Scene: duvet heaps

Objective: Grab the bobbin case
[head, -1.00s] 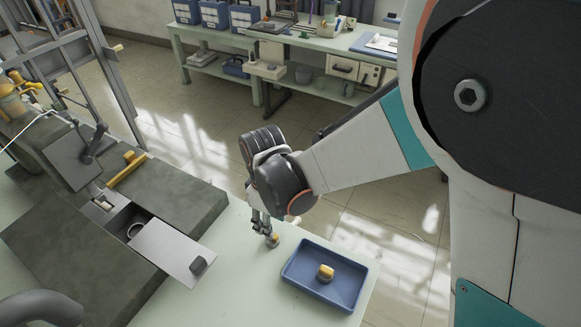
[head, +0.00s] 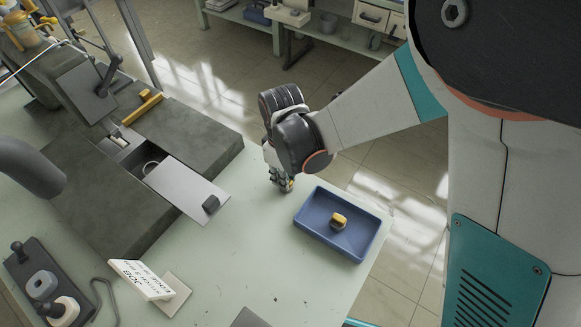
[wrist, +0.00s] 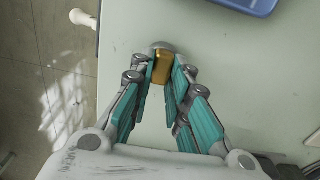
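A small gold piece with a grey rounded end (wrist: 162,62), which may be the bobbin case, is between my fingertips in the wrist view. In the head view only a bit of it shows (head: 290,185), low at the pale table top. My gripper (head: 283,183) points down left of the blue tray. In the wrist view my gripper (wrist: 165,72) has its fingers drawn close on both sides of the gold piece and seems to pinch it. A similar yellow piece with a dark part (head: 339,220) lies in the blue tray (head: 310,235).
The grey machine bed (head: 85,190) with an open slide plate (head: 185,185) stands to the left. A small printed card (head: 140,280) and a dark holder (head: 40,285) are at the front left. The table in front of my gripper is mostly clear.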

